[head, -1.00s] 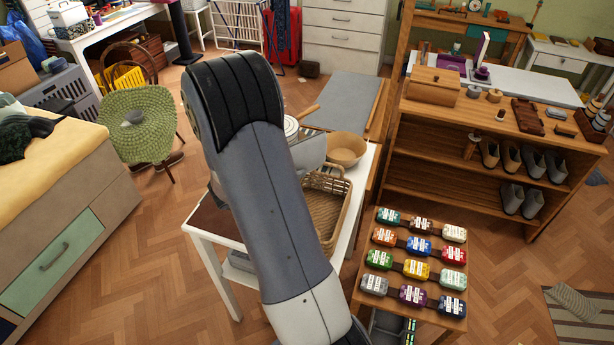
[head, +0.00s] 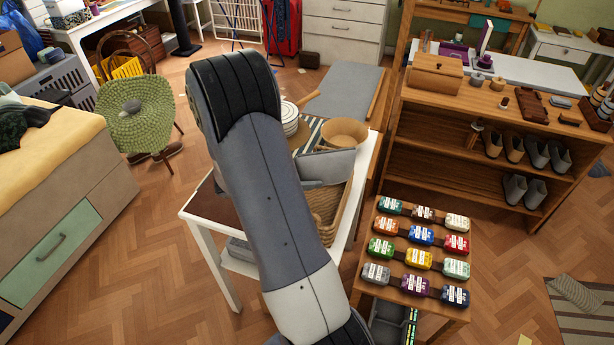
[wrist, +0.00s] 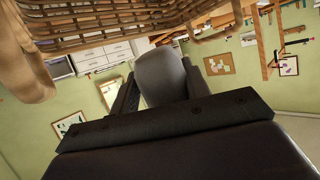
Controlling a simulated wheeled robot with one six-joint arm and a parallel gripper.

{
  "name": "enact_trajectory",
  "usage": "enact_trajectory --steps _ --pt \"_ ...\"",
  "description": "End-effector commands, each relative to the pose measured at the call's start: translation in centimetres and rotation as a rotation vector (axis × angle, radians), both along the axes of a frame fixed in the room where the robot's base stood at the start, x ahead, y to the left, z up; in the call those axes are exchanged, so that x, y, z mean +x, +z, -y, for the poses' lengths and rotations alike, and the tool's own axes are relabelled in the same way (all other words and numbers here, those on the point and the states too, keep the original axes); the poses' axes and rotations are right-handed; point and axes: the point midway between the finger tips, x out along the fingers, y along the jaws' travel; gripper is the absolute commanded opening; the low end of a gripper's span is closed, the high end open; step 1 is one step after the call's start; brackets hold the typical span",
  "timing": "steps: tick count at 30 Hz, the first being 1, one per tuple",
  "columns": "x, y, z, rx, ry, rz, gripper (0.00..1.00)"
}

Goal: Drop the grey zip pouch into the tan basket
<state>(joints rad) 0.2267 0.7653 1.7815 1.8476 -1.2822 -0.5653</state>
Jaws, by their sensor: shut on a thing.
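My gripper (wrist: 160,84) is shut on a dark grey, rounded thing, which I take to be the grey zip pouch (wrist: 162,70). It sticks out past the fingertips in the wrist view. The tan woven basket (head: 347,212) stands on the white table in the head view, partly hidden by my arm. Its slatted wall (wrist: 125,28) runs across the top of the wrist view, close to the pouch. I cannot tell from these views whether the pouch is over the basket's opening.
A wooden stand with colourful labelled packs (head: 420,262) is to the right. A wooden shelf with shoes (head: 470,185) stands behind it.

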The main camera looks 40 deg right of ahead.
Motion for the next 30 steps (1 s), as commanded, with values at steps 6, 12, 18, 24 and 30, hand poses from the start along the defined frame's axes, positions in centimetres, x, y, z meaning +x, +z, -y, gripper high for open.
enact_trajectory --steps 6,12,18,24,30 --pt "0.0 -1.59 0.0 -0.001 0.0 0.0 0.15" --pt "0.01 -1.48 0.01 -0.001 0.001 0.0 0.15" --pt "0.01 -1.48 0.01 0.0 0.001 0.0 0.55" --pt "0.01 -1.49 0.0 0.0 0.001 0.0 0.7" --pt "0.02 -1.51 -0.04 0.0 0.001 0.0 0.7"
